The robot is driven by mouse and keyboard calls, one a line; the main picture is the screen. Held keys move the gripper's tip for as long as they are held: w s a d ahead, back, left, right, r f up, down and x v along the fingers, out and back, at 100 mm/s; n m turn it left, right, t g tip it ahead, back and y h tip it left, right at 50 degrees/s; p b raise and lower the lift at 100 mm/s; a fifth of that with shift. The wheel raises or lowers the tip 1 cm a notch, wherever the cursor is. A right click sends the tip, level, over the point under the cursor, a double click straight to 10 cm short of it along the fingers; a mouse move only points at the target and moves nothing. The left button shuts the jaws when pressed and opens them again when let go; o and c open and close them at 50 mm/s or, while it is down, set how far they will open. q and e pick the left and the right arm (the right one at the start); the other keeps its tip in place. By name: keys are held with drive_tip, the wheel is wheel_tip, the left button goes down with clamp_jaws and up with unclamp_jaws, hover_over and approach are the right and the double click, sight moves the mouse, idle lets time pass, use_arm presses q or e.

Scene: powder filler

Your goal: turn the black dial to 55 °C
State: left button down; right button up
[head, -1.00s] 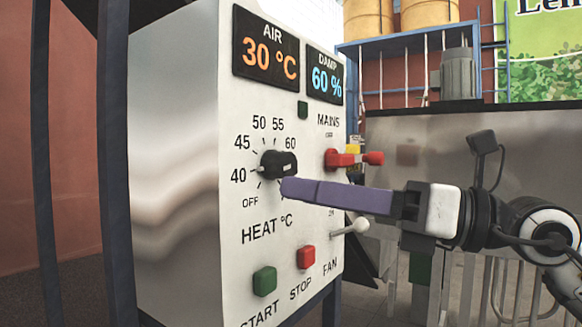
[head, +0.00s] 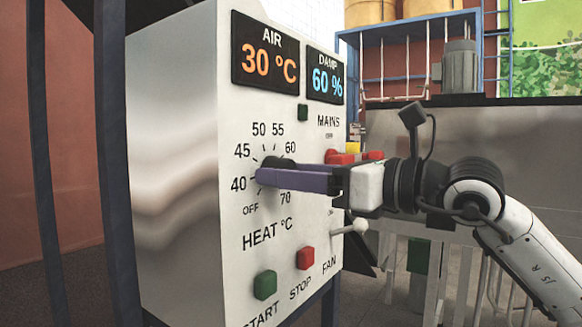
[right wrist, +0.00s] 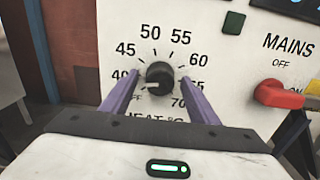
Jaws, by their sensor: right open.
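The black dial (head: 279,162) is on the white control panel (head: 235,130), inside a ring of numbers from OFF through 40, 45, 50, 55 and 60 to 70. In the right wrist view the dial (right wrist: 158,72) has a white mark on its left side, near 40 and OFF; the exact reading is hard to tell. My right gripper (right wrist: 160,78) is open, with one purple finger on each side of the dial. In the head view the right gripper (head: 264,178) covers the dial's lower part. Contact with the dial cannot be told. My left gripper is out of view.
The red MAINS switch (right wrist: 278,94) is right of the dial. A green START button (head: 265,285), a red STOP button (head: 305,257) and a white-knobbed FAN lever (head: 355,227) are below. The AIR display (head: 265,50) reads 30 °C. A dark blue post (head: 112,160) stands at the left.

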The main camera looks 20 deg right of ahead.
drive_tip(key=shift+a, duration=0.1)
drive_tip(key=c, duration=1)
drive_tip(key=shift+c, duration=0.2)
drive_tip(key=shift+f, duration=0.1)
